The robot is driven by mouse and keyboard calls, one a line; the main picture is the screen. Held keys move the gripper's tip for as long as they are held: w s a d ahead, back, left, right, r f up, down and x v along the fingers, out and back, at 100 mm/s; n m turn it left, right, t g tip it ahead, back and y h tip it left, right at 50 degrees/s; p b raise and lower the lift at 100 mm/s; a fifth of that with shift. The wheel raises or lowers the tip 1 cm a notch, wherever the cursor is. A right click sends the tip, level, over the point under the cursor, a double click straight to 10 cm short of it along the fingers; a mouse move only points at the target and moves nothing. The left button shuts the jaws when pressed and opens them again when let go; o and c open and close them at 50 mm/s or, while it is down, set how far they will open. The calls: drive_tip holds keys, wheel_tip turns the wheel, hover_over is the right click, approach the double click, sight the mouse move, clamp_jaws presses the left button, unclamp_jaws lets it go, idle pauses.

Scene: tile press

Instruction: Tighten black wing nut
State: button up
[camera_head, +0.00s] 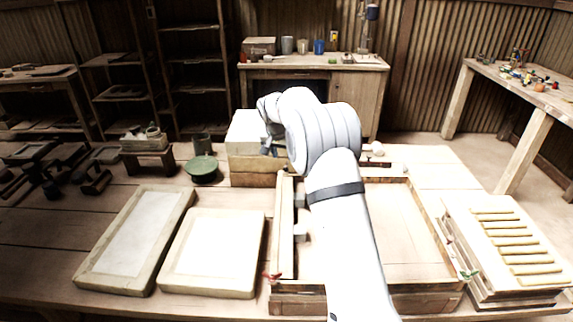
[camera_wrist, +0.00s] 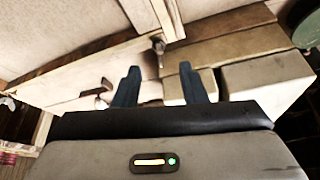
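My gripper (camera_head: 268,149) is at the back left corner of the wooden press frame (camera_head: 286,245), partly hidden by my wrist in the head view. In the wrist view my gripper (camera_wrist: 160,82) is open, its two dark fingers apart with nothing between them. A small dark grey fitting (camera_wrist: 158,45) on the frame's edge lies just beyond the gap between the fingertips. It may be the black wing nut; its shape is too small to tell. A second dark piece (camera_wrist: 104,87) shows left of the fingers. In the head view no black wing nut is clearly visible.
Two pale trays (camera_head: 213,253) lie left, a slatted stack (camera_head: 512,245) right. A green round dish (camera_head: 202,165) is at the back left.

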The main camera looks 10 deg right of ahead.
sight(286, 168)
drive_tip(key=p+x, duration=0.1)
drive_tip(key=x, duration=0.6)
drive_tip(key=shift+c, duration=0.4)
drive_tip(key=shift+s+d, duration=0.1)
clamp_jaws()
